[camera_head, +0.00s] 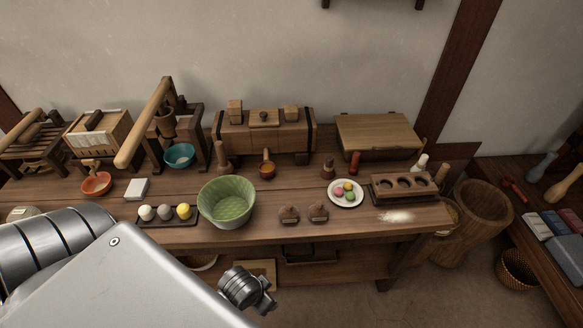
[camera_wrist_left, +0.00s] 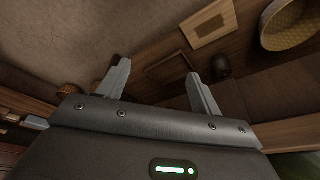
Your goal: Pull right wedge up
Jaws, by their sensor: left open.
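A long wooden press block (camera_head: 262,138) with dark end bands stands at the back middle of the table in the head view. Two light wooden wedges stick up from its top: the left wedge (camera_head: 235,108) stands taller, the right wedge (camera_head: 291,113) sits lower. A flat wooden piece with a dark knob (camera_head: 264,117) lies between them. My left gripper (camera_wrist_left: 155,72) is open and empty in the left wrist view, low at the table's front and far from the wedges. My left arm fills the lower left of the head view. My right gripper is not in view.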

